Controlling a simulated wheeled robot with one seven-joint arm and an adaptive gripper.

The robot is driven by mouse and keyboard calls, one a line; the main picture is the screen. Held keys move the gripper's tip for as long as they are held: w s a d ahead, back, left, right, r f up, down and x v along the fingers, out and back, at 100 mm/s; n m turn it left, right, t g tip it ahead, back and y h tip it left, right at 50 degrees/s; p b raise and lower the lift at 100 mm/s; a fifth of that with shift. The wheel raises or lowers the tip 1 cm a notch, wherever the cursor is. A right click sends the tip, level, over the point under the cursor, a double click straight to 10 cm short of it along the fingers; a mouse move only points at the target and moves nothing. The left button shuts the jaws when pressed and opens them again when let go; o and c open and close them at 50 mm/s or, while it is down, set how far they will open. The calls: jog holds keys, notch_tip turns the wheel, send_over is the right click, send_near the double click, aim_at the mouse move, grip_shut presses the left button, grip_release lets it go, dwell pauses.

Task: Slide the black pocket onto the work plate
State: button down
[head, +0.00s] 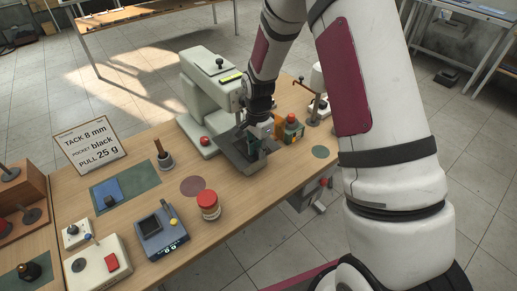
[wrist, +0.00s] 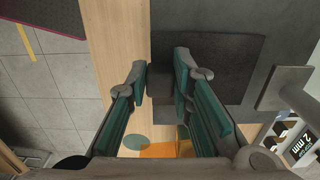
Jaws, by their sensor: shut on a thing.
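The black pocket (wrist: 235,68) is a dark flat square in the wrist view. It lies against the grey work plate (wrist: 215,15), which reaches beyond it at the top and right. My gripper (wrist: 163,75) has its two teal-padded fingers on either side of a dark part at the pocket's left side. The fingers are shut on it. In the head view my gripper (head: 255,142) is low at the front of the pale machine (head: 212,85), over the grey work plate (head: 232,160). There the gripper and arm hide most of the pocket.
An orange and green device (head: 290,129) stands just right of my gripper. A red-topped jar (head: 208,204), a blue scale (head: 161,234) and a blue pocket (head: 100,191) on a green mat are to the left. The table's front edge is close to the plate.

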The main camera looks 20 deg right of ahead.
jog(key=c, duration=1.3)
grip_release()
jog(key=shift+c, duration=0.2)
